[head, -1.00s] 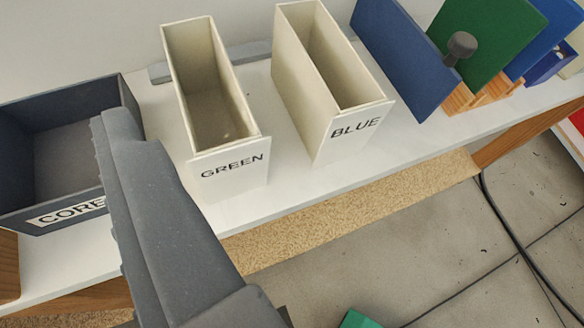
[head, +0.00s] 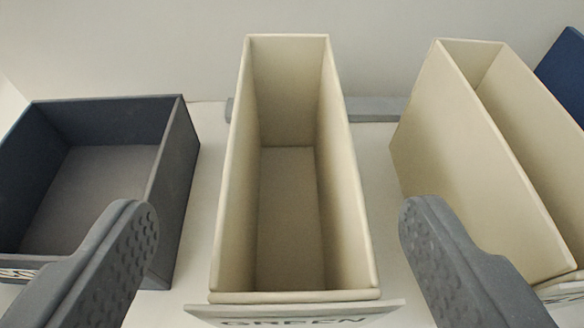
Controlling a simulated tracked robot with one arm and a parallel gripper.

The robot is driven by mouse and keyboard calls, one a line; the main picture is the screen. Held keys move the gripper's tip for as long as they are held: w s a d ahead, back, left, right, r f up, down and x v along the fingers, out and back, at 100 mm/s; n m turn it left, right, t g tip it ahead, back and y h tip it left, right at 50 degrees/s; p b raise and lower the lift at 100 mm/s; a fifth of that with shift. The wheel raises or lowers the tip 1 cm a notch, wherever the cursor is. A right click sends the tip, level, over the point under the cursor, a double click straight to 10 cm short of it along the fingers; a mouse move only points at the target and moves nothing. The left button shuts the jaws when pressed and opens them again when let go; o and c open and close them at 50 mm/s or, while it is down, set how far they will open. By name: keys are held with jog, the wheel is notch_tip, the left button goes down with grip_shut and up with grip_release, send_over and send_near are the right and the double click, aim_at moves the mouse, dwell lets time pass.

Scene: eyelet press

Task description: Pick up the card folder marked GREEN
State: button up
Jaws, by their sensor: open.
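The card folder marked GREEN (head: 342,190) is a cream, open-topped upright box, and it looks empty inside. It stands on the white shelf in the middle of the head view. Its front label is seen steeply from above at the bottom, partly legible. My gripper (head: 279,232) is open, with one grey finger on each side of the folder's near end. Gaps show between both fingers and the folder walls, and neither finger appears to touch it.
A dark grey open bin (head: 182,150) stands to the left. Another cream folder (head: 460,160) stands to the right, close to the right finger. A grey bar (head: 375,108) lies behind on the white shelf (head: 378,200), against the wall. A blue panel edge shows at far right.

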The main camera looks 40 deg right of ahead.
jog(key=x, duration=0.5)
jog(key=shift+w+d+r, duration=0.15)
jog(key=shift+w+d, duration=0.05)
jog(key=shift+d, duration=0.3)
jog(key=shift+c, duration=0.3)
jog(key=c, duration=1.3)
jog(key=shift+o, duration=0.2)
jog(key=shift+r, duration=0.1)
